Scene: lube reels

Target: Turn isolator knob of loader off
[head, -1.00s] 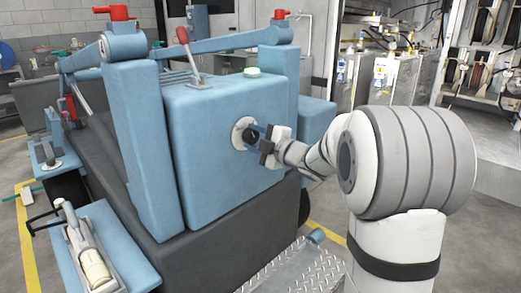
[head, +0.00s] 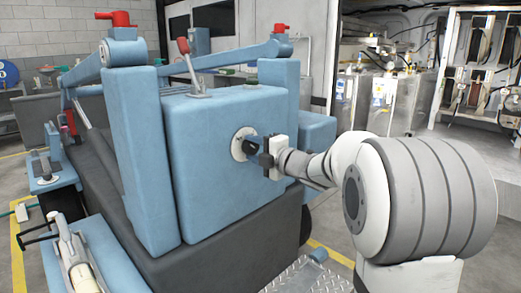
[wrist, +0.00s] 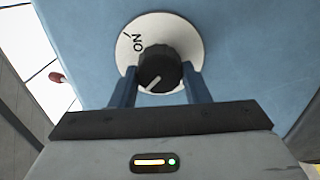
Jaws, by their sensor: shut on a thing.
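The isolator knob (wrist: 158,66) is black and round with a white pointer line, on a white round plate (wrist: 184,35) marked ON. The pointer line points down and left in the wrist view, away from the ON mark at upper left. In the head view the plate (head: 237,146) is on the front face of the blue loader (head: 215,190). My gripper (wrist: 160,78) has one blue finger on each side of the knob and is shut on it. In the head view my gripper (head: 254,147) reaches it from the right and partly hides the knob.
A red-handled lever (head: 187,62) stands on top of the loader, with red fittings (head: 119,18) on its posts. A tread plate (head: 312,276) is low in front. Cabinets and reels (head: 482,65) stand at the back right.

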